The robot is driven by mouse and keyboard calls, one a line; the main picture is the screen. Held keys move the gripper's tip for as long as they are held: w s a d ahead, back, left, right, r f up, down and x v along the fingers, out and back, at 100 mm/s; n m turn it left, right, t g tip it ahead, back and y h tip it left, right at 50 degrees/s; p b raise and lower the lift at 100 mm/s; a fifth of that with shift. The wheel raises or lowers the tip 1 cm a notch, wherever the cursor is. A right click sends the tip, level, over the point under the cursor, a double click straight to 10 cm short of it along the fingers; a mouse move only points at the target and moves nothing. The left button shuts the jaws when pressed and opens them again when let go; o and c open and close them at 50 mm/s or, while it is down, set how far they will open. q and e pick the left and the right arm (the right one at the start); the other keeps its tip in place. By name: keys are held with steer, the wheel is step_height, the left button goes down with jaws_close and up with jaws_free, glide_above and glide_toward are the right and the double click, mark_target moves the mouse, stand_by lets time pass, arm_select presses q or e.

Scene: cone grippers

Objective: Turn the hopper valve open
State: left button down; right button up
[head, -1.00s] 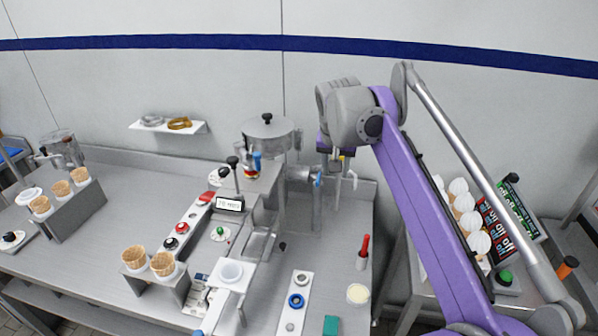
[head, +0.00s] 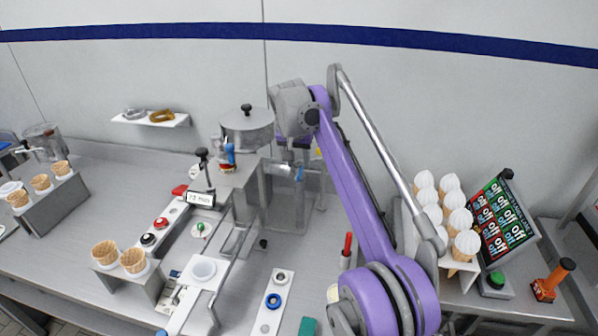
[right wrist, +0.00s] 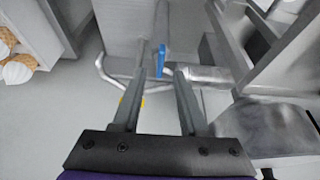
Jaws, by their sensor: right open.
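The hopper (head: 247,130) is a silver cylinder with a black-knobbed lid, standing behind the counter machine. A blue valve lever (head: 299,173) shows on the pipe to the right of the hopper. It also shows in the right wrist view (right wrist: 162,60), upright between the two finger lines and a little beyond the tips. My right gripper (right wrist: 162,74) is open, with nothing between its fingers. In the head view its wrist hangs over the pipe just right of the hopper, and the fingers are mostly hidden. I cannot tell whether a finger touches the lever. My left gripper is not in view.
A second blue handle (head: 230,153) stands at the hopper's front. A grey frame fills the right of the wrist view. A red-handled tool (head: 347,246) stands on the counter below my arm. White-topped cones (head: 450,205) and a sign (head: 502,217) are at the right.

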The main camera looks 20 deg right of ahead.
mark_target(300, 171)
steer(key=shift+x, duration=1.95)
jaws_close()
